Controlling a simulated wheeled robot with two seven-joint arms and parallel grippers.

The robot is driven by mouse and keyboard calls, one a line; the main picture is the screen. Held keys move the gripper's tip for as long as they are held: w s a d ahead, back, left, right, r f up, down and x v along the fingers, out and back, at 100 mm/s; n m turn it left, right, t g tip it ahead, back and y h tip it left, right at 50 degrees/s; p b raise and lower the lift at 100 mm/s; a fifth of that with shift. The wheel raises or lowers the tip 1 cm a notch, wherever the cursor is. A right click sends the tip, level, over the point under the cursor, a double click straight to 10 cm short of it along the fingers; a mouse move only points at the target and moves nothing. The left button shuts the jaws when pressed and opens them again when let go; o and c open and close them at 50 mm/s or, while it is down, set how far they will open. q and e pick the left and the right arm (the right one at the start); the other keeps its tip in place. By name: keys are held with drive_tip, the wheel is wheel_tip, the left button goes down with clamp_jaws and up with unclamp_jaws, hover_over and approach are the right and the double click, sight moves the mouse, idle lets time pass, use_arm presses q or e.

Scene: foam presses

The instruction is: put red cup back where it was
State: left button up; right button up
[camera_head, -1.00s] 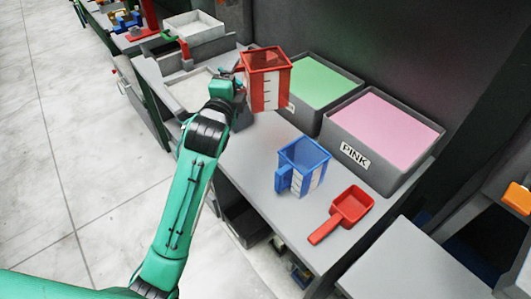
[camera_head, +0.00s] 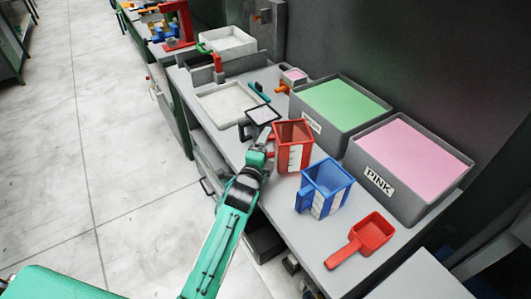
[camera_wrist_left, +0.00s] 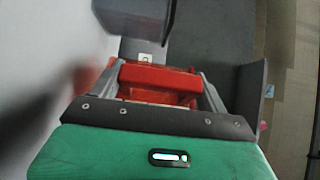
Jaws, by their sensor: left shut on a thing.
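The red cup (camera_head: 294,147), a square measuring cup with a white scale strip, is upright at the table's front part, left of the blue cup (camera_head: 326,188). I cannot tell if its base touches the table. My left gripper (camera_head: 268,150) is at its left side, shut on its handle. In the left wrist view the red handle (camera_wrist_left: 158,77) lies between the fingers of my left gripper (camera_wrist_left: 160,84). My right gripper is not in view.
A red scoop (camera_head: 366,238) lies right of the blue cup. The green bin (camera_head: 318,126) and the PINK bin (camera_head: 378,181) stand behind the cups. A white tray (camera_head: 232,106) and a small dark-framed item (camera_head: 262,114) lie to the left.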

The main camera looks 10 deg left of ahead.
use_arm(q)
wheel_tip(320, 180, down, 3)
drive_tip(key=shift+r, duration=0.1)
drive_tip(key=shift+f, duration=0.2)
drive_tip(key=o, duration=1)
drive_tip(key=shift+o, duration=0.2)
drive_tip(key=shift+r, duration=0.1)
